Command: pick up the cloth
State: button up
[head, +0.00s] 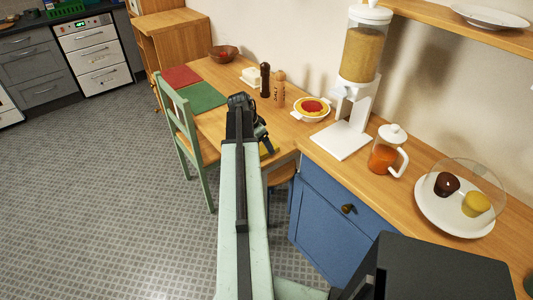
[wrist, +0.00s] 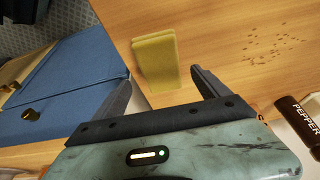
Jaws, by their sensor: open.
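The cloth (wrist: 156,55) is a folded yellow piece lying on the light wooden table (wrist: 215,30). In the head view only a small yellow bit of the cloth (head: 270,151) shows beside my gripper (head: 262,142). In the wrist view my gripper (wrist: 160,76) is open, with its dark fingers apart. The cloth lies between and just beyond the fingertips, and nothing is gripped. Its near end reaches down between the fingers. I cannot tell whether a finger touches it.
Brown crumbs (wrist: 272,42) lie on the table right of the cloth. A blue cabinet (head: 330,215) stands right of my arm, a green chair (head: 180,130) left. A pie dish (head: 311,110) sits behind.

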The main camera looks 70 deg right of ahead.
aim_at(265, 150)
jog(key=b+x, duration=0.2)
jog(key=x, duration=0.1)
jog(key=shift+w+f, duration=0.1)
jog(key=shift+f, duration=0.3)
jog(key=shift+r, duration=0.15)
jog(key=c, duration=1.4)
jog(key=shift+c, duration=0.2)
